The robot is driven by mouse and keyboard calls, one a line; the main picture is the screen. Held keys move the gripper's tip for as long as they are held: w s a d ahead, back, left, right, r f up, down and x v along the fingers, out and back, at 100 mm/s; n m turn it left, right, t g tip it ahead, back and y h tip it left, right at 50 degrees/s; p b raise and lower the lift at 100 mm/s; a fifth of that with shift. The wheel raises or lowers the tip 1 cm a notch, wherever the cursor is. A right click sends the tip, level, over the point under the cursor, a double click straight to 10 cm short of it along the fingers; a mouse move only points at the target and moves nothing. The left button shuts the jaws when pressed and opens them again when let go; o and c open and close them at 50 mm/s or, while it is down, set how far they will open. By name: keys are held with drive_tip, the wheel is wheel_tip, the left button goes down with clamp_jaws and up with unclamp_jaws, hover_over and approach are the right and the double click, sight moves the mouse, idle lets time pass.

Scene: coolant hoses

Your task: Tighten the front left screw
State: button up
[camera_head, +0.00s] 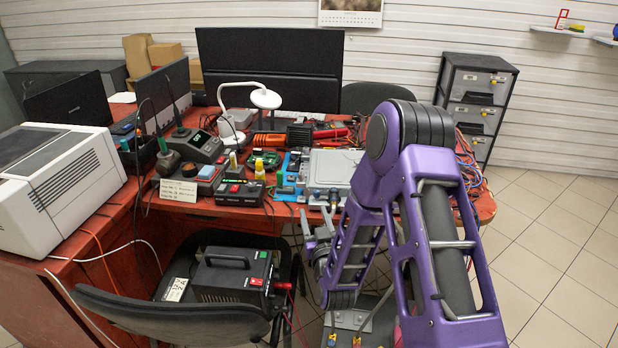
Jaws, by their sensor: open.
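A flat grey plate or housing (335,165) lies on the red workbench, with small dark and metal fittings along its front edge. No single screw can be made out at this size, so I cannot tell the front left screw or its state. My gripper (317,220) hangs at the front edge of the bench, below and in front of the plate, with its grey fingers apart. It appears empty and apart from the plate. My purple arm hides the right part of the plate.
A black chair (180,315) with a black power unit (232,272) on it stands front left. Soldering stations (195,147), a white lamp (264,98) and a dark monitor (270,68) crowd the red bench (190,208). A drawer cabinet (476,95) stands back right. Tiled floor is clear at right.

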sight(302, 175)
drive_tip(key=w+a, duration=0.1)
drive_tip(key=w, duration=0.4)
drive_tip(key=w+a, duration=0.1)
drive_tip(key=w, duration=0.5)
drive_tip(key=w+a, duration=0.1)
drive_tip(key=w, duration=0.5)
drive_tip(key=shift+b, duration=0.4)
